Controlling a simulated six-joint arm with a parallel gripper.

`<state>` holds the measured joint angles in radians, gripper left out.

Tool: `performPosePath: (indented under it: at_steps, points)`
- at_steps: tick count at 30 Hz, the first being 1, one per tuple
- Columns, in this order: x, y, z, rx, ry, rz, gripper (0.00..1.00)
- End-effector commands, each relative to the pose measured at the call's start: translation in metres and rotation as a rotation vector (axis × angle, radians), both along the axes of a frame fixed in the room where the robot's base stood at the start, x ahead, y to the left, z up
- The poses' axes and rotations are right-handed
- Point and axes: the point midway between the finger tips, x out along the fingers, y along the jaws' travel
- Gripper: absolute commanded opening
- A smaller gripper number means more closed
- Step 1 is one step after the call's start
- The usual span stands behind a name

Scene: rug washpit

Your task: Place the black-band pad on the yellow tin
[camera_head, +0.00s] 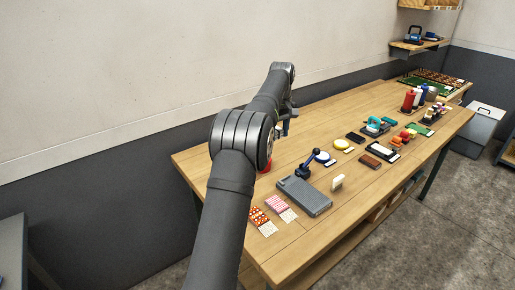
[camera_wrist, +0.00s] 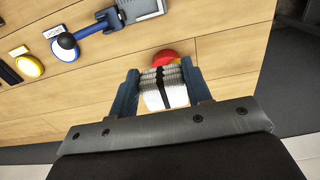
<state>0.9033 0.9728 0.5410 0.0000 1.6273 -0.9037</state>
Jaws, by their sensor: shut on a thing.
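My gripper (camera_wrist: 161,88) is shut on the black-band pad (camera_wrist: 178,97), a pale pad with grey bristly edges and a dark band across its middle. In the head view the pad is hidden behind my arm. The yellow tin (camera_wrist: 28,67) is round and lies at the far left of the wrist view, well apart from the held pad. In the head view the yellow tin (camera_head: 341,144) sits on the bench, right of my arm. Its top looks pale yellow there.
A red round thing (camera_wrist: 165,58) is just beyond the held pad, partly covered. A blue tin (camera_wrist: 64,47) with a label card sits beside the yellow one. A blue-handled tool (camera_head: 307,163), grey plate (camera_head: 304,195) and cream block (camera_head: 337,182) stand nearer on the wooden bench (camera_head: 360,200).

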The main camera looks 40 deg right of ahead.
Motion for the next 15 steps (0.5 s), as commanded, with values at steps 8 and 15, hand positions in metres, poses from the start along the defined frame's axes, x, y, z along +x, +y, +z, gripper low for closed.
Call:
performPosePath:
  at_steps: [8, 15]
  points:
    - [0.063, 0.017, -0.04, 0.001, 0.001, 0.005, 0.23]
    - [0.086, 0.022, -0.053, 0.0, 0.0, 0.002, 0.23]
